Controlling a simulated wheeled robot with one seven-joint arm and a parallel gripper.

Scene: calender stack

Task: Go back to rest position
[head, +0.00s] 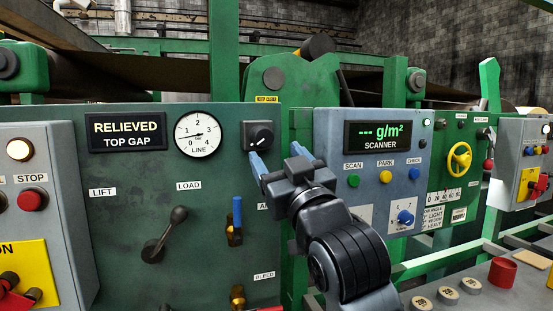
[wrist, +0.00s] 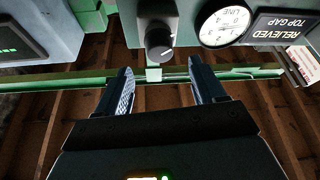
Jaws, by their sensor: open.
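My gripper (head: 278,158) is open and empty in front of the green panel. In the wrist view my gripper (wrist: 160,68) shows its two fingers apart with nothing between them. A black rotary knob (head: 260,136) on the panel is just beyond the fingertips; it also shows in the wrist view (wrist: 159,42), apart from the fingers. I cannot tell the exact gap. My wrist and forearm hide part of the panel's right edge and the lower left of the scanner box.
The green panel (head: 130,190) carries a LINE gauge (head: 198,137), a RELIEVED display (head: 126,131), a LOAD lever (head: 165,235) and a blue-handled valve (head: 236,220). The scanner box (head: 345,165) stands to the right. A grey stop box (head: 45,210) juts out at left.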

